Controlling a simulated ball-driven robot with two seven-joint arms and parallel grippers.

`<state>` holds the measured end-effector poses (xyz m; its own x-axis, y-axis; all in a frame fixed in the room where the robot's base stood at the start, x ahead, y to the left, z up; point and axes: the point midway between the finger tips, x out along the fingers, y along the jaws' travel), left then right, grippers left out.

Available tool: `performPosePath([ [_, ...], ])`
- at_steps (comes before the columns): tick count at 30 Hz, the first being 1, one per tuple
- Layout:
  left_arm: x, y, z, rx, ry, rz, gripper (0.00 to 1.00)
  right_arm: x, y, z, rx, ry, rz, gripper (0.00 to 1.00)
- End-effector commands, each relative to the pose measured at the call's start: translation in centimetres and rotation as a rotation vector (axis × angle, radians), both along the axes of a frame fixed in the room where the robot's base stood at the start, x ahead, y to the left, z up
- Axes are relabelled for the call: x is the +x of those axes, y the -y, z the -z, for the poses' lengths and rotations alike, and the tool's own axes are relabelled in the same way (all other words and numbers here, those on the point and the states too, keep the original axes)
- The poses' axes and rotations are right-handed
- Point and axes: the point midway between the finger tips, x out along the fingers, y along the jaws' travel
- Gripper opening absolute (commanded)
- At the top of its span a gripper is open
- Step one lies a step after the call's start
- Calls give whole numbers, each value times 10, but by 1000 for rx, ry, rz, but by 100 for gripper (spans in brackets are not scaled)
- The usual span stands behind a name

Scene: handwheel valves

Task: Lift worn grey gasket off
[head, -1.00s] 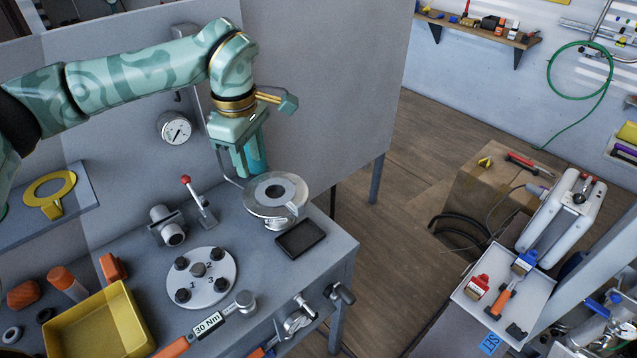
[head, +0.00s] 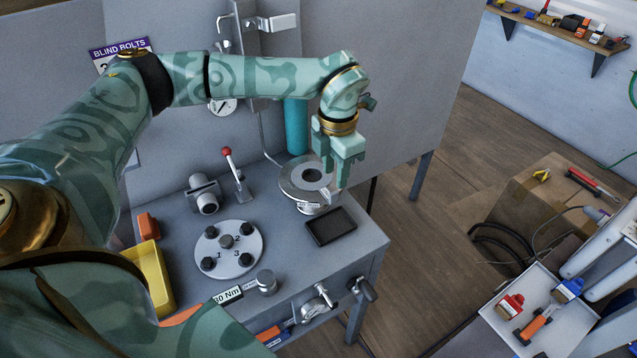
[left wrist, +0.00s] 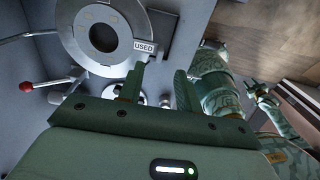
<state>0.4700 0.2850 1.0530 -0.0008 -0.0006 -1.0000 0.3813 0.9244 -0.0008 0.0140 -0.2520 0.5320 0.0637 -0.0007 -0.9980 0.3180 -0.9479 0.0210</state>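The worn grey gasket (head: 293,179) is a flat ring lying on a round flange on the bench. It also shows in the left wrist view (left wrist: 75,30), with a white tag reading "USED" (left wrist: 145,47) at its edge. My left gripper (head: 342,183) points down at the gasket's right side. In the left wrist view its two fingers (left wrist: 159,70) stand apart with nothing gripped between them, the tag just beyond the left fingertip. Contact with the tag cannot be told. A small green patterned arm with a gripper-like end (left wrist: 258,90) shows there, likely my right one; its fingers are unclear.
A black tray (head: 331,226) lies in front of the flange. A teal upright cylinder (head: 296,125) stands behind it. A red-knobbed lever (head: 232,172) and a numbered bolt plate (head: 228,250) are to the left. A yellow bin (head: 152,275) is partly hidden by my arm.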

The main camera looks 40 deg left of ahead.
Motion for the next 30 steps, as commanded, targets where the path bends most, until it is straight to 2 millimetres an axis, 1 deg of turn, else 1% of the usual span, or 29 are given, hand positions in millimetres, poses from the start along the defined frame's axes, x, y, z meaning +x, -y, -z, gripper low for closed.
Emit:
performPosePath([
  [1, 0, 0, 7, -1, -1, 0, 35, 0, -1, 2, 2, -1, 1, 36],
  [5, 0, 0, 13, 0, 0, 0, 35, -1, -2, 2, 3, -1, 1, 36],
  [8, 0, 0, 22, -1, -1, 0, 35, -1, -2, 4, 3, -2, 1, 36],
  [15, 0, -1, 61, 0, -1, 2, 35, -3, -2, 13, 3, -7, 1, 36],
  [17, 0, -1, 65, 0, -1, 1, 35, -3, -2, 13, 3, -7, 1, 36],
  [22, 0, -1, 64, 1, 1, 1, 35, -3, -1, 12, 2, -7, 0, 36],
  [23, 0, -1, 64, 1, 1, 1, 32, -3, -1, 12, 1, -7, 0, 36],
  [24, 0, -1, 64, 1, 1, 1, 21, -3, 0, 12, 1, -7, 0, 36],
  [26, 0, -1, 64, 0, 1, 1, 4, -3, 0, 12, 0, -6, 0, 36],
  [27, 0, -1, 64, 0, 1, 1, 0, -3, 1, 12, -1, -7, 0, 36],
  [30, 0, -1, 64, 0, 1, 1, 0, -3, 1, 12, -1, -7, -1, 36],
])
